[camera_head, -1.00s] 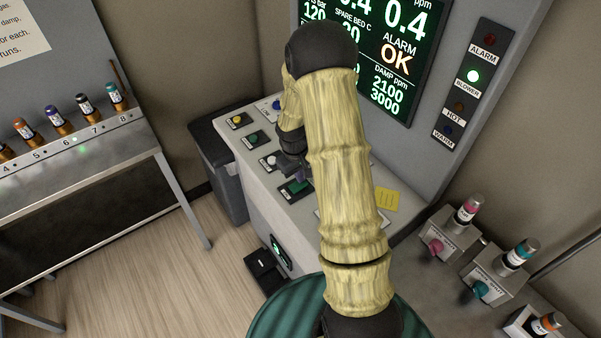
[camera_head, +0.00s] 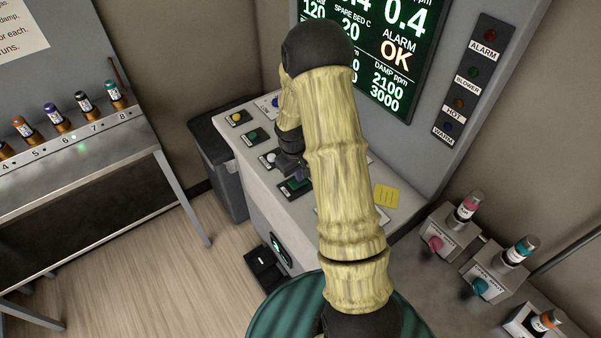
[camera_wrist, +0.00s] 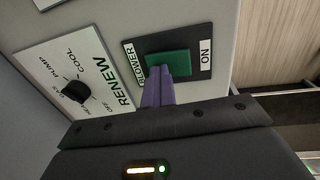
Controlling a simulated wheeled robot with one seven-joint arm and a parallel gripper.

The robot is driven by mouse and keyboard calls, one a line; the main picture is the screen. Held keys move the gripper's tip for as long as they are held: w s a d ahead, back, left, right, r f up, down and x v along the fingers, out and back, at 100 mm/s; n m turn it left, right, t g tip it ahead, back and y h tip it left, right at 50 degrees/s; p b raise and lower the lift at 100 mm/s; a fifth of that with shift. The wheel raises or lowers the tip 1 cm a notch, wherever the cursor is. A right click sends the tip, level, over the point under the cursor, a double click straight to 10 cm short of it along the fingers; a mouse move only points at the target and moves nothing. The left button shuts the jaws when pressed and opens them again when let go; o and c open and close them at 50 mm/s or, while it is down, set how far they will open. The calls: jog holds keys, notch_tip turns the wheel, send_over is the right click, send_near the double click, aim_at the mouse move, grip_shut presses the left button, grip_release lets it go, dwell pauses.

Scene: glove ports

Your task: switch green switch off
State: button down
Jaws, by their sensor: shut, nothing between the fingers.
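The green switch (camera_wrist: 168,62) is a green rocker on a black plate marked BLOWER and ON, seen in the wrist view. In the head view its plate (camera_head: 294,189) shows on the console, partly hidden by my arm. My gripper (camera_wrist: 160,72) is shut and empty, with its purple fingertips at the BLOWER-side end of the rocker, touching or very close to it. In the head view my gripper (camera_head: 290,170) is mostly hidden behind my arm. The BLOWER lamp (camera_head: 474,71) on the wall panel is dark.
A RENEW panel with a black knob (camera_wrist: 75,91) lies beside the switch. Yellow, green and white buttons (camera_head: 267,159) sit farther along the console. A yellow note (camera_head: 386,196) lies right of my arm. A dark bin (camera_head: 222,165) stands left of the console.

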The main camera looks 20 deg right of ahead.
jog(key=shift+s+a+r, duration=0.1)
jog(key=shift+a, duration=0.5)
jog(key=r+p, duration=0.2)
jog(key=r, duration=0.1)
jog(key=r+p, duration=0.1)
jog(key=shift+d+r+p, duration=0.25)
jog(key=shift+r+p, duration=0.15)
jog(key=shift+w+d+r+b, duration=0.1)
jog(key=shift+w+r+b, duration=0.15)
jog(key=shift+b, duration=0.4)
notch_tip(320, 180, up, 9)
jog(key=d+b, duration=0.1)
jog(key=b, duration=0.1)
jog(key=shift+f, duration=0.15)
